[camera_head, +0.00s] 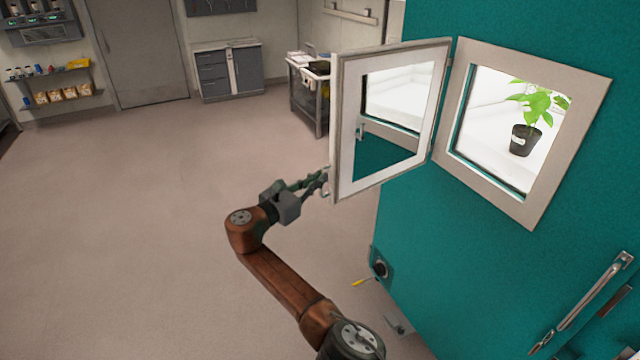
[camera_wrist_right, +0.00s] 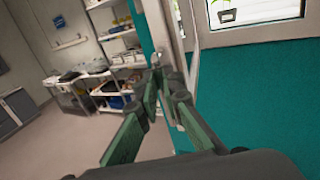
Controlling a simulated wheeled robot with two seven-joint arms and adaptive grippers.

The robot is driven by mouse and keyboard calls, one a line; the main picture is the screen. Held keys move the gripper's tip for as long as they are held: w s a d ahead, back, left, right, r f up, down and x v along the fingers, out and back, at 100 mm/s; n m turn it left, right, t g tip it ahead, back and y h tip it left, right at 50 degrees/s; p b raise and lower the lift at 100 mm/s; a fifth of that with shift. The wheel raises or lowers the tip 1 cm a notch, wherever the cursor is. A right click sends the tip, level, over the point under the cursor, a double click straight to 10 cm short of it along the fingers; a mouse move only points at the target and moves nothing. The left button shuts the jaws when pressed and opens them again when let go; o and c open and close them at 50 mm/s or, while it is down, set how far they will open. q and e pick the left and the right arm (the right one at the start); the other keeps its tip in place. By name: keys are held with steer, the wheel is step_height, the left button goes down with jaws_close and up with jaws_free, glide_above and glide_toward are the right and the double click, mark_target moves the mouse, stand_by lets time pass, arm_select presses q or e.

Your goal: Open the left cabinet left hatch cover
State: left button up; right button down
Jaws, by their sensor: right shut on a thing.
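The hatch cover (camera_head: 342,150), a white-framed glass panel, stands swung well out from the teal cabinet (camera_head: 410,230) in the head view. It hangs on the side next to the pale window frame (camera_head: 460,165). My right gripper (camera_head: 324,180) is at the cover's free lower left edge, its fingers shut on the small handle there. The handle is mostly hidden by the fingers. In the right wrist view my gripper's fingertips (camera_wrist_right: 167,82) meet at the cover's edge (camera_wrist_right: 190,45). My left gripper is not in view.
A potted plant (camera_head: 525,138) stands inside the opening. A long metal handle (camera_head: 594,292) is at the cabinet's lower right. A cart (camera_head: 308,95) and a drawer unit (camera_head: 228,72) stand at the back. The floor to the left is clear.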

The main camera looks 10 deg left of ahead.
steer(key=shift+w+d+r, duration=0.1)
steer(key=shift+w+d, duration=0.05)
steer(key=shift+d, duration=0.1)
steer(key=c, duration=2.1)
jaws_free()
steer(key=shift+a, duration=0.2)
steer(key=v, duration=1.2)
steer(key=shift+a, duration=0.1)
